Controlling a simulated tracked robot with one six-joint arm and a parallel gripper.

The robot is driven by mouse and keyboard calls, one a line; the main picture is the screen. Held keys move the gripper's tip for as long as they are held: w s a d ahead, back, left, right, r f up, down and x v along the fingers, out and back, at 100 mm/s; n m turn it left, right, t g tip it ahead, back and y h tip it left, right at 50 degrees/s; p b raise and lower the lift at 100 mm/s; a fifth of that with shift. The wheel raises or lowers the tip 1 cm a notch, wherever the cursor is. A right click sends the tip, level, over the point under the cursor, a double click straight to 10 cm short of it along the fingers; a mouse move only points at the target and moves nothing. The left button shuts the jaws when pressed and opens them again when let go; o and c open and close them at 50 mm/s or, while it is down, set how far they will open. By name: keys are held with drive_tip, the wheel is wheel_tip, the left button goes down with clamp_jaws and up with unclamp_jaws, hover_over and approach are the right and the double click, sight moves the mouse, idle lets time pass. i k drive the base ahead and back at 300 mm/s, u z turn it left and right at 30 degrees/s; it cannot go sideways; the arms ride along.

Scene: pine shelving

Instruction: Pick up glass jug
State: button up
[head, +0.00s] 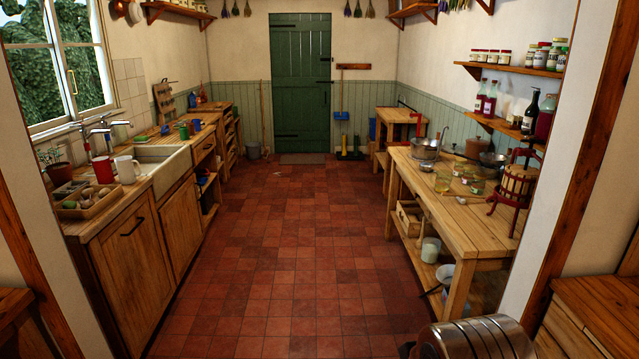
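I cannot pick out a glass jug for certain. On the right-hand wooden workbench (460,218) stand a few small clear glass vessels. One glass vessel (443,182) has a yellowish tint, and another glass vessel (478,186) stands to its right. They are too small to tell whether either has a handle or spout. A steel pot (425,150) with a ladle stands behind them. My gripper is not in view.
The tiled floor (285,260) is clear down the middle to the green door (300,85). Wooden counters with a sink (160,165) line the left. A fruit press (518,185) stands on the workbench. A ribbed metal cylinder (478,340) fills the bottom right foreground.

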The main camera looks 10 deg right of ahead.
sight(445, 178)
drive_tip(key=z, duration=0.05)
drive_tip(key=i, duration=2.1)
drive_tip(key=z, duration=0.5)
drive_tip(key=i, duration=1.8)
drive_tip(key=z, duration=0.4)
